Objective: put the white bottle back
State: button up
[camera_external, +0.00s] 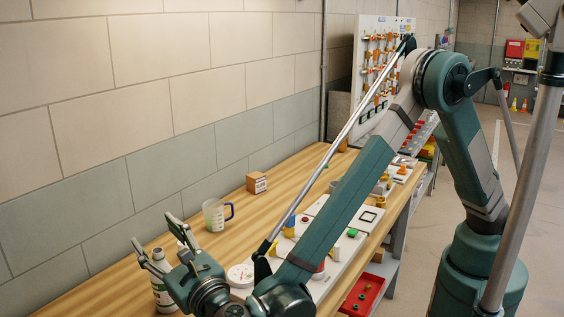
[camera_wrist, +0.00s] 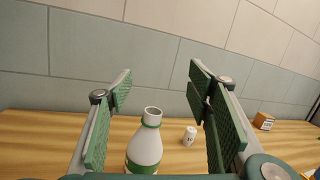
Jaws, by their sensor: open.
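The white bottle (camera_wrist: 146,147) stands upright on the wooden workbench (camera_external: 110,292), with a green band under its open neck. It also shows at the lower left of the external view (camera_external: 163,296), partly hidden by my gripper. My gripper (camera_external: 154,230) is open and empty. In the wrist view its two green-padded fingers (camera_wrist: 160,82) are spread, with the bottle's neck and shoulder showing in the gap between them. No finger is seen touching the bottle. I cannot tell the exact depth between the fingers and the bottle.
A small white container (camera_wrist: 190,136) stands right of the bottle, near the right finger. A measuring jug (camera_external: 213,215) and a cardboard box (camera_external: 257,183) stand farther along. White boards with parts lie beneath my arm. A block wall (camera_external: 100,150) closes the back.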

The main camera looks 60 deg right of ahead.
jog(key=w+d+r+n+t+y, duration=0.1)
jog(key=w+d+r+n+y, duration=0.3)
jog(key=r, duration=0.6)
jog(key=w+d+r+n+t+y, duration=0.2)
jog(key=w+d+r+n, duration=0.4)
jog(key=r, duration=0.4)
jog(key=d+r+n+g+y, duration=0.2)
jog(key=d+r+n+y, duration=0.1)
jog(key=d+n, duration=0.35)
jog(key=d+r+n+g+y, duration=0.1)
jog(key=d+r+n+y, duration=0.25)
jog(key=d+n, duration=0.35)
jog(key=s+d+f+n+g+h, duration=0.2)
jog(key=s+d+f+n+g, duration=0.2)
jog(key=s+d+f, duration=0.6)
jog(key=s+d+f+n+g+h, duration=0.3)
jog(key=s+d+f, duration=0.7)
jog(key=d, duration=1)
jog(key=s+d+f+n+g+h, duration=0.2)
jog(key=s+d+f+n+g, duration=0.3)
jog(key=s+d+f, duration=0.5)
jog(key=s+d+n, duration=0.1)
jog(key=s+d, duration=0.5)
jog(key=shift+s+h, duration=0.2)
jog(key=shift+h, duration=0.15)
